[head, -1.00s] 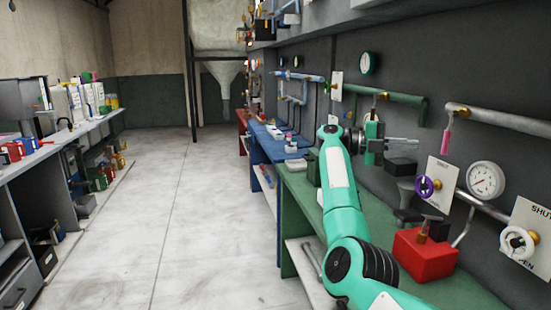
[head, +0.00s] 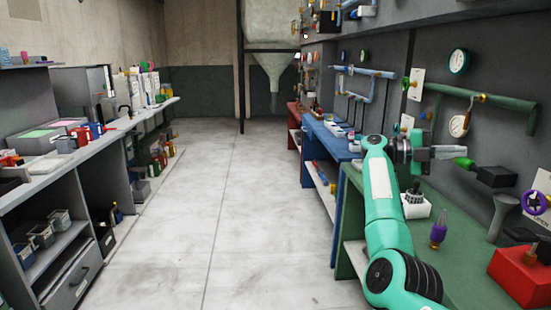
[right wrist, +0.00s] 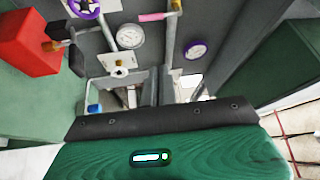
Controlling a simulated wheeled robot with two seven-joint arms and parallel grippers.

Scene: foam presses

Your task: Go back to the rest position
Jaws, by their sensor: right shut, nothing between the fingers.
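My right gripper (head: 447,153) is at the end of the teal arm in the head view, raised above the green bench (head: 465,245) and pointing right, toward the dark wall. Its jaws are shut and hold nothing. In the right wrist view the grey fingers (right wrist: 155,88) show beyond the dark edge of the gripper housing, with wall pipes and gauges behind them. My left gripper is in neither view.
Pipes and gauges (head: 459,62) line the wall. A shelf unit (head: 60,215) stands left. The floor (head: 215,220) between is clear.

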